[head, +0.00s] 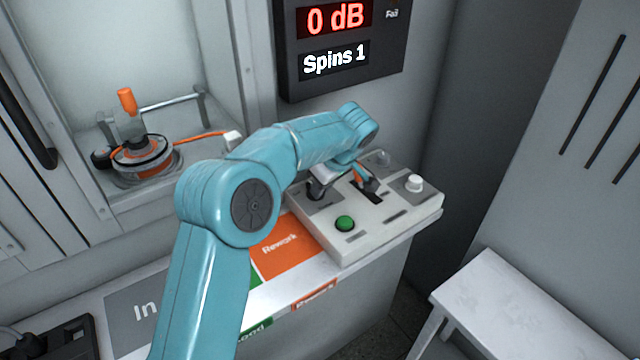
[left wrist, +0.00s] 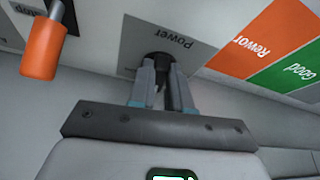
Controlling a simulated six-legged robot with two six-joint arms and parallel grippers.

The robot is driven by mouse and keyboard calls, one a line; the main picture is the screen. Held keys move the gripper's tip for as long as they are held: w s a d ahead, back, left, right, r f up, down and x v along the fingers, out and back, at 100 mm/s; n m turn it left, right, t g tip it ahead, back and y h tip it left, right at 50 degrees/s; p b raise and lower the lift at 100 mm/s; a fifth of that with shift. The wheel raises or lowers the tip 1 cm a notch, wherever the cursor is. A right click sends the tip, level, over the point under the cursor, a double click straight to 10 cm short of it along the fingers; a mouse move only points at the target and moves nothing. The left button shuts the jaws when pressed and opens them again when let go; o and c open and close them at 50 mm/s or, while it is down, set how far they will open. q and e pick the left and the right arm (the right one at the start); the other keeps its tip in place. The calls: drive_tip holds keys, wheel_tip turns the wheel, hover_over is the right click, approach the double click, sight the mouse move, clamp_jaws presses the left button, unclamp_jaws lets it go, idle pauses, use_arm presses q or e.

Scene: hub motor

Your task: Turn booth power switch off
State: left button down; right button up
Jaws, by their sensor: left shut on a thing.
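The power switch (left wrist: 158,57) is a dark knob or lever on a grey plate lettered "Power" in the left wrist view. In the head view its dark base (head: 315,192) shows at the left of the control box (head: 376,229), partly covered by my arm. My left gripper (left wrist: 163,80) is shut on the switch, its two fingers on either side of it. The fingers hide most of the switch, so its position is hard to tell. In the head view the left gripper is mostly behind my teal wrist. My right gripper is in neither view.
The box also bears an orange-tipped lever (left wrist: 43,48), a green button (head: 345,222) and a white knob (head: 414,183). A display (head: 340,45) above reads "0 dB" and "Spins 1". A hub motor (head: 143,157) sits in the booth at left. A white stool (head: 505,305) stands at right.

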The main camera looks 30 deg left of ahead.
use_arm(q)
drive_tip(key=n+p, duration=0.1)
drive_tip(key=n+g+p, duration=0.1)
drive_tip(key=n+p, duration=0.1)
drive_tip(key=n, duration=0.1)
drive_tip(key=shift+w+a+r+g+p, duration=0.1)
drive_tip(key=shift+w+r+g+p, duration=0.15)
drive_tip(key=shift+w+g+p, duration=0.15)
drive_tip(key=shift+w+f+n+g+p, duration=0.1)
drive_tip(key=shift+n+g+p, duration=0.15)
drive_tip(key=shift+n+p, duration=0.5)
drive_tip(key=shift+w+f+n+g+p, duration=0.1)
drive_tip(key=shift+n+g+p, duration=0.15)
drive_tip(key=shift+n+p, duration=0.45)
drive_tip(key=shift+a, duration=0.1)
drive_tip(key=c, duration=1.1)
unclamp_jaws()
drive_tip(key=shift+o, duration=0.2)
